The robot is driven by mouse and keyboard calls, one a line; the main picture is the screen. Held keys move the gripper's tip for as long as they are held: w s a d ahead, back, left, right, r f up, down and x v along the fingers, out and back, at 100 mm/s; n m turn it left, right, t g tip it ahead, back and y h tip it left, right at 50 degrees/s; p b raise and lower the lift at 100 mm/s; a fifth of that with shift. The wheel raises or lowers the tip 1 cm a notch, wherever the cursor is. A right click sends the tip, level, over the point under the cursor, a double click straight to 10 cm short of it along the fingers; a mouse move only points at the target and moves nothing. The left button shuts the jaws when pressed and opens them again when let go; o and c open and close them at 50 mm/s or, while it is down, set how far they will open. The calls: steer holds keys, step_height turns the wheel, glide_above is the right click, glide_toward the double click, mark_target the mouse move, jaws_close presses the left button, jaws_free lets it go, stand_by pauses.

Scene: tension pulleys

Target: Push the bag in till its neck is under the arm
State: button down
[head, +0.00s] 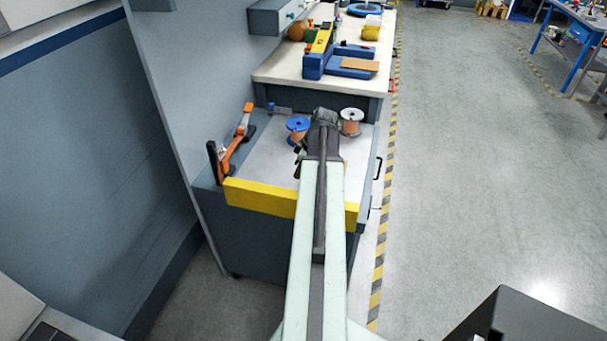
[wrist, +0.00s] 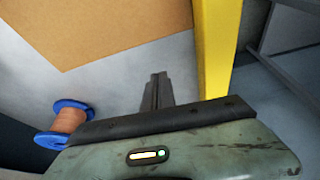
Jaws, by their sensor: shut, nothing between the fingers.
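My gripper (wrist: 157,82) is shut and empty, with its narrow dark fingers together in the wrist view. In the head view its tips are hidden by my own arm. No thing is clearly recognisable as a bag. A flat tan sheet (wrist: 95,28) lies on the pale worktop beyond the fingertips in the wrist view; I cannot tell whether it is the bag. An orange arm (head: 236,142) on a dark stand is at the worktop's left side. On the far bench, a yellow arm (head: 322,38) slopes over a blue base (head: 347,69) with a tan flat piece (head: 360,65) on it.
A yellow strip (head: 260,197) edges the near side of the worktop (head: 268,158). A blue-flanged copper spool (head: 298,128) and a pale-flanged spool (head: 350,121) stand near my wrist. A grey wall panel (head: 175,75) rises at left. The floor at right is open.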

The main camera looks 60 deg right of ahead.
mark_target(294, 184)
steer(key=b+x, duration=0.3)
steer(key=x, duration=0.2)
steer(key=shift+s, duration=0.15)
steer(key=s, duration=0.2)
steer(key=s+r+p, duration=0.1)
steer(key=shift+d, duration=0.35)
steer(key=shift+s+d, duration=0.15)
steer(key=shift+s, duration=0.3)
steer(key=shift+s+d, duration=0.15)
steer(key=shift+s, duration=0.75)
steer(key=shift+w, duration=0.1)
